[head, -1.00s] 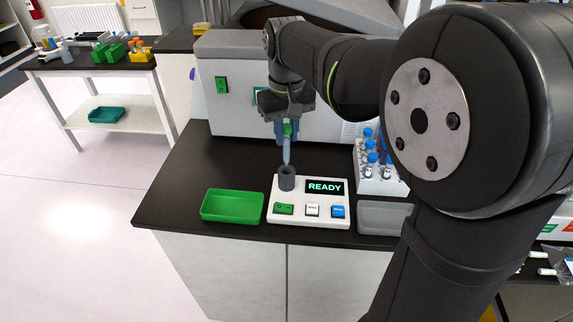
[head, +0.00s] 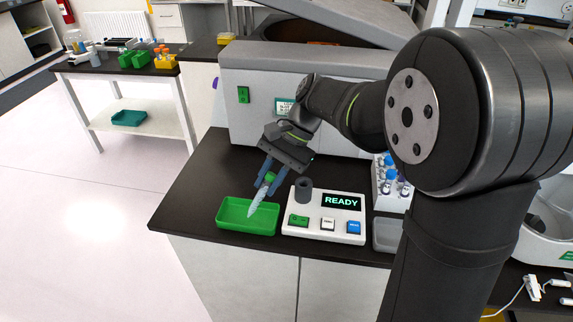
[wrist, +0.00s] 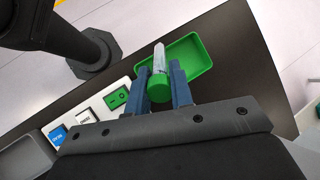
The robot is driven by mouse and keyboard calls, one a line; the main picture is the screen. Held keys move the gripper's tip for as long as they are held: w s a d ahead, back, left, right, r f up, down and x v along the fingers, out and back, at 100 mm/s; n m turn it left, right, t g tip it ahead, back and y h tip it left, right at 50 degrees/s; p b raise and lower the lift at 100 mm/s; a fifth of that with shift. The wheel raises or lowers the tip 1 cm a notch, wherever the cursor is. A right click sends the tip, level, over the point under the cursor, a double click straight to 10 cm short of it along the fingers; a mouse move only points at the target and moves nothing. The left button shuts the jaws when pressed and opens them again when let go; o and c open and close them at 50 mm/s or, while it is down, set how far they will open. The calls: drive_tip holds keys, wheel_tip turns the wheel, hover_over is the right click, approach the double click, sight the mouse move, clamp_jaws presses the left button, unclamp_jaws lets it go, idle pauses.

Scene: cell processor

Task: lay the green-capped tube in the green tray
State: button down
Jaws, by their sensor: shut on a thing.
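The green-capped tube (head: 258,200) is held tilted, with its clear conical end pointing down and to the left over the green tray (head: 228,228). My gripper (head: 268,177) is shut on the tube near its green cap. In the wrist view the green cap (wrist: 159,90) sits between the two blue fingers of my gripper (wrist: 166,88), and the clear body reaches over the green tray (wrist: 200,60). The tray looks empty. I cannot tell whether the tube's tip touches it.
A white device (head: 322,227) with a READY display, buttons and a dark round holder (head: 303,191) stands right of the tray. A rack of blue-capped tubes (head: 388,190) and a grey tray (head: 386,236) are further right. A large grey machine (head: 260,110) stands behind.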

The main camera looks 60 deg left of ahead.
drive_tip(key=m+g+y, duration=0.1)
drive_tip(key=s+m+g+y, duration=0.1)
drive_tip(key=m, duration=0.1)
drive_tip(key=shift+s+y, duration=0.15)
drive_tip(key=shift+y, duration=0.15)
drive_tip(key=shift+s+a+m+g+y, duration=0.2)
drive_tip(key=shift+m+g+y, duration=0.1)
drive_tip(key=shift+m+y, duration=0.5)
drive_tip(key=m+y, duration=0.2)
drive_tip(key=shift+a+y, duration=0.15)
drive_tip(key=shift+y, duration=0.15)
drive_tip(key=m+y, duration=0.3)
hover_over(266, 221)
drive_tip(key=shift+s+f, duration=0.15)
drive_tip(key=shift+f, duration=3.8)
drive_tip(key=c, duration=1.2)
unclamp_jaws()
